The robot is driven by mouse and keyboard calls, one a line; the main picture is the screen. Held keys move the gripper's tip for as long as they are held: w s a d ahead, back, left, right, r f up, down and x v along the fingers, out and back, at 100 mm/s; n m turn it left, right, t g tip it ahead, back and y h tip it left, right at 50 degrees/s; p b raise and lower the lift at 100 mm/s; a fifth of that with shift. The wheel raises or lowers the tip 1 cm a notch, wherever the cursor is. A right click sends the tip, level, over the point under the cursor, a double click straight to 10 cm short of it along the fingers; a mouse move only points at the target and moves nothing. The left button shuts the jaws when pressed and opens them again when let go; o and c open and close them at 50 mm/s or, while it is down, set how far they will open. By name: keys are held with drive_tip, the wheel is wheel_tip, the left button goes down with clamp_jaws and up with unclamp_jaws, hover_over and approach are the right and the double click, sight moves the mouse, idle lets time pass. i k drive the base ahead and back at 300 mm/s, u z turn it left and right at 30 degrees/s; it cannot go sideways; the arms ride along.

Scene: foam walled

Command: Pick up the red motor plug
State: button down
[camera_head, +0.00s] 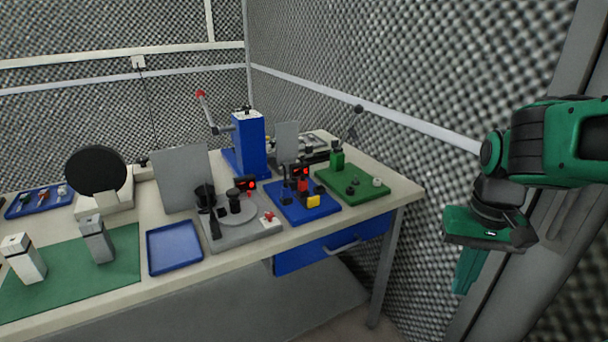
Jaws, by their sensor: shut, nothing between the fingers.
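I cannot tell for sure which red item is the red motor plug. One small red item (269,217) is on a white block at the right corner of the grey fixture plate (243,238). Red parts (303,186) also show among black and yellow blocks on the blue fixture plate (322,208). A small reddish piece (42,200) lies in the blue tray (22,209) at the far left. My gripper (466,284) hangs pointing down at the right, beyond the table's right end and well apart from these items. It is shut and empty.
A blue lever press (249,143) stands at the back. A green plate (366,188) with small parts is at the right end. An empty blue tray (174,247) and a green mat (120,262) with two grey blocks lie at front left. A foam wall (430,170) is behind my arm.

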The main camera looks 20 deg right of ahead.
sight(303, 182)
drive_tip(key=k, duration=0.6)
drive_tip(key=z, duration=0.6)
drive_tip(key=i, duration=1.6)
drive_tip(key=u, duration=0.45)
